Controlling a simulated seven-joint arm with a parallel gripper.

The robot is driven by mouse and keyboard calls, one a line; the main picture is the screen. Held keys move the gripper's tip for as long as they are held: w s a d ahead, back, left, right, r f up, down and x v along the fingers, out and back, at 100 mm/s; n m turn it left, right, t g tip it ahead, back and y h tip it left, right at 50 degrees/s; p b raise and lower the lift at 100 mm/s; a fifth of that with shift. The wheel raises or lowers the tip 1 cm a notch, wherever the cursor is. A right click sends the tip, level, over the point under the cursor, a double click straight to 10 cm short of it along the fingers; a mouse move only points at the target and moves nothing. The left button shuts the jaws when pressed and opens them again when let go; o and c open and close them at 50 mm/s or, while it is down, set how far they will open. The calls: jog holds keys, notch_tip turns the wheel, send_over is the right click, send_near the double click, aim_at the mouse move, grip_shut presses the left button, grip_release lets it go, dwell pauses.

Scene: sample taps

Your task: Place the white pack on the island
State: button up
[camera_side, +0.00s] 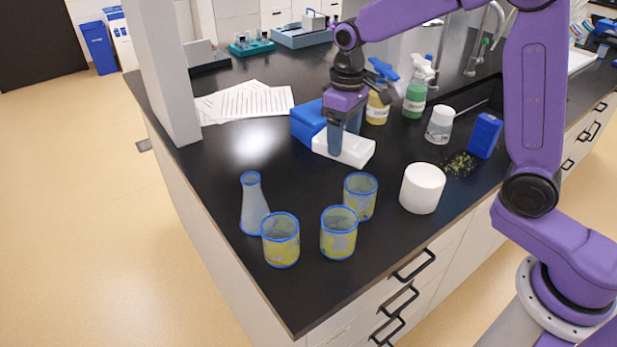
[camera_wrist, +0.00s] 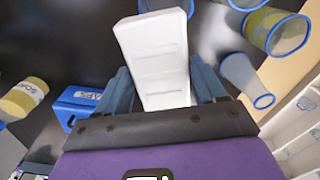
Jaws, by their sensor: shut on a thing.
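The white pack (camera_side: 357,152) is a flat white block on or just above the black-topped island (camera_side: 225,165); I cannot tell if it touches the top. My gripper (camera_side: 343,138) points down and is shut on the pack, near its left part in the side view. In the wrist view the white pack (camera_wrist: 157,60) stands out lengthwise between the two blue-grey fingers of my gripper (camera_wrist: 164,90). The fingers hide part of its sides.
A blue box (camera_side: 308,123) is close behind the pack. Three yellowish beakers (camera_side: 339,238) and a flask (camera_side: 253,205) stand in front, with a white cylinder (camera_side: 422,188) to the right. Bottles (camera_side: 414,98) stand behind. Bare countertop lies left of the pack.

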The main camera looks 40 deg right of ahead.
jog(key=shift+w+a+r+n, duration=0.1)
jog(key=shift+w+a+n, duration=0.1)
jog(key=shift+a, duration=0.3)
jog(key=shift+w+a+n, duration=0.1)
jog(key=shift+a+n, duration=0.1)
jog(key=shift+a, duration=0.3)
jog(key=w+a+f, duration=0.1)
jog(key=w+f, duration=0.2)
jog(key=w, duration=0.1)
jog(key=w+a+f, duration=0.1)
jog(key=w+f, duration=0.1)
jog(key=w, duration=0.2)
jog(key=w+a+f, duration=0.1)
jog(key=w+f, duration=0.2)
jog(key=w, duration=0.1)
jog(key=shift+w+a+f, duration=0.1)
jog(key=shift+w+f, duration=0.15)
jog(key=shift+f, duration=0.05)
jog(key=f, duration=0.1)
jog(key=w+f, duration=0.1)
jog(key=f, duration=0.1)
jog(key=shift+a+f, duration=0.15)
jog(key=shift+f, duration=0.35)
jog(key=shift+f, duration=0.15)
